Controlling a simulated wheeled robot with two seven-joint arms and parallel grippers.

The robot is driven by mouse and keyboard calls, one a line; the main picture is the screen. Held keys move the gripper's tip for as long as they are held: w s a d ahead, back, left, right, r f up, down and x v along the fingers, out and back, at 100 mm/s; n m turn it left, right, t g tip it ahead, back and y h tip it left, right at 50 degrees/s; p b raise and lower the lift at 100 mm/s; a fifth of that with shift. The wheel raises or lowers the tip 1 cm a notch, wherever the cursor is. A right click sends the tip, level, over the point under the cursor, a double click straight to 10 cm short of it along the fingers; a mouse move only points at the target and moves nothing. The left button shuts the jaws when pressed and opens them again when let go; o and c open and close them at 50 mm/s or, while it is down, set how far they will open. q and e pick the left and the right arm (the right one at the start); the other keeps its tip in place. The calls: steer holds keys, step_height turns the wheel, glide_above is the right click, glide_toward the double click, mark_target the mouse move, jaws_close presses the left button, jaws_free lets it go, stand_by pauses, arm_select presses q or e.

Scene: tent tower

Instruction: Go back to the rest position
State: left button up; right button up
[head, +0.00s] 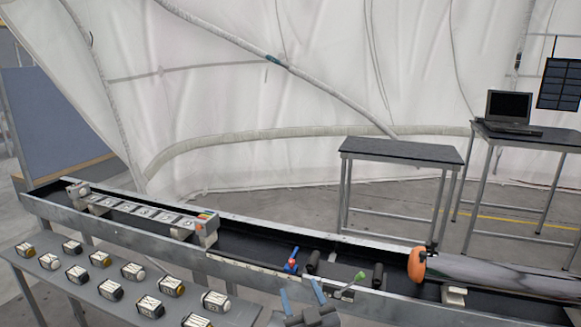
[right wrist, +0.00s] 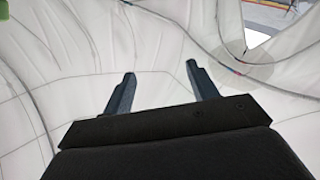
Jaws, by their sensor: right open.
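My right gripper (head: 302,295) shows at the bottom middle of the head view, with its two blue fingers apart and pointing up. Nothing is between the fingers. In the right wrist view the open fingers (right wrist: 162,85) point at white tent fabric, with no object close to them. My left gripper is not in view.
A long metal trough (head: 115,231) runs across in front of me. It holds a rack of labelled slots (head: 140,213), small red and blue parts (head: 291,263) and an orange-ended grey cylinder (head: 490,273). Two tables (head: 400,150) stand behind.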

steer(key=s+d+f+m+g+h, duration=0.2)
steer(key=s+d+f+g+h, duration=0.15)
steer(key=s+d+f, duration=0.45)
steer(key=s+d+f+m+g+h, duration=0.25)
steer(key=d+f+g, duration=0.25)
steer(key=f, duration=0.6)
steer(key=s+d+f+n+g, duration=0.1)
steer(key=s+d+f+g, duration=0.3)
steer(key=s, duration=0.6)
steer(key=s+d+f+g, duration=0.2)
steer(key=s+f+g, duration=0.25)
steer(key=s, duration=0.55)
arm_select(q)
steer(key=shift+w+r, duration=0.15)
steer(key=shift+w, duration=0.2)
arm_select(e)
steer(key=a+f, duration=0.2)
steer(key=f, duration=0.7)
steer(key=s+a+f+g+y, duration=0.1)
steer(key=a+f, duration=0.2)
steer(key=f, duration=0.6)
steer(key=shift+s+a+f, duration=0.15)
steer(key=shift+a, duration=0.15)
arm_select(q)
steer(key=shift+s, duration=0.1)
